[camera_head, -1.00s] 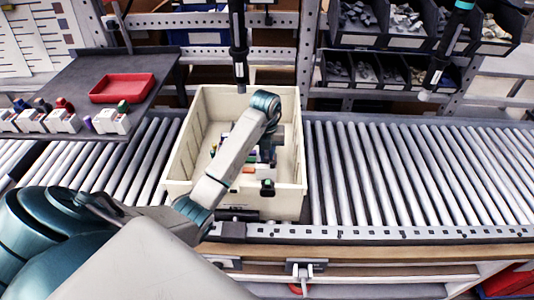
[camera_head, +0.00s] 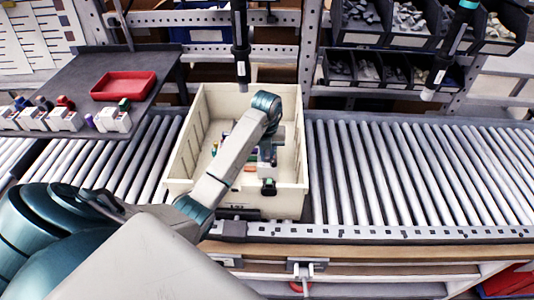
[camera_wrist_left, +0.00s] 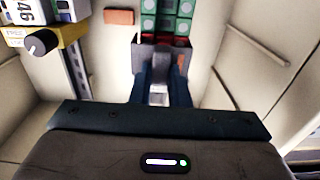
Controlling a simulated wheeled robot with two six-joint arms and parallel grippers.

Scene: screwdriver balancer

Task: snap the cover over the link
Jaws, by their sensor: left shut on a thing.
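My left gripper (camera_wrist_left: 160,82) reaches down inside the cream bin. Its two dark blue fingers are shut on a small grey piece (camera_wrist_left: 158,92), which may be the cover; its shape is mostly hidden. Just beyond the fingertips is a dark module with red parts (camera_wrist_left: 148,46), next to green terminal blocks (camera_wrist_left: 167,14). I cannot make out the link or tell whether the grey piece touches the module. In the head view my wrist hides much of the left gripper (camera_head: 268,160) and the parts around it. My right gripper is not in view.
The cream bin (camera_head: 181,150) has high walls and stands on the roller conveyor (camera_head: 400,165). In the wrist view a yellow-and-white device with a black knob (camera_wrist_left: 40,43) is close on the left. One tool (camera_head: 241,50) hangs over the bin, another (camera_head: 440,60) farther right.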

